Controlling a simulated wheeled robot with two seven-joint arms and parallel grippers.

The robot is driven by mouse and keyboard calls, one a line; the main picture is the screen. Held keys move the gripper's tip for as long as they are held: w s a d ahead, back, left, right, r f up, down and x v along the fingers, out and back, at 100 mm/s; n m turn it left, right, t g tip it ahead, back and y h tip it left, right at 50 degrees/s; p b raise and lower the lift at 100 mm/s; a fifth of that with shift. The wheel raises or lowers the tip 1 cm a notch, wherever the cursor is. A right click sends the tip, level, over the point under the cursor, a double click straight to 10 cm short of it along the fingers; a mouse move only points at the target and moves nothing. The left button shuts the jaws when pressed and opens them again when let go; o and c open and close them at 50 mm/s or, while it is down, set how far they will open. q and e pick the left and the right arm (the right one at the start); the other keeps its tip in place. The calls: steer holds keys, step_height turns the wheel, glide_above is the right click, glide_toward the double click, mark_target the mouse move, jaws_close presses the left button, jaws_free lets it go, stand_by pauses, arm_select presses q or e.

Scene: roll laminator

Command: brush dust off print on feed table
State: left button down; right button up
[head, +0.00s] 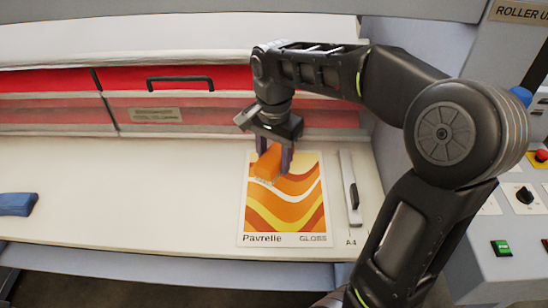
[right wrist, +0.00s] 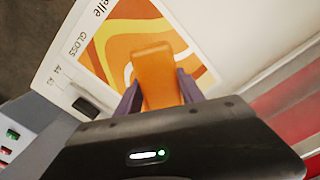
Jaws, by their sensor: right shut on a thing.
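The print (head: 287,212), a white-bordered sheet with orange, yellow and white waves and the words "Pavrelle" and "GLOSS", lies flat on the cream feed table (head: 130,205). My right gripper (head: 272,165) is shut on an orange brush (head: 267,163) over the upper left part of the print. Its pale bristles are at or just above the print; I cannot tell if they touch. In the right wrist view the brush (right wrist: 156,75) sits between the two purple fingers, with the print (right wrist: 105,45) beyond. No dust can be made out. My left gripper is not in view.
A grey guide with a dark knob (head: 351,190) stands right of the print, by an "A4" mark. A blue cloth-like object (head: 17,204) lies at far left. A red guard with a black handle (head: 180,83) runs behind. A control panel (head: 515,210) is at right. The table's left half is mostly clear.

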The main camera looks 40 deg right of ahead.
steer(key=shift+r, duration=0.1)
steer(key=shift+r, duration=1.4)
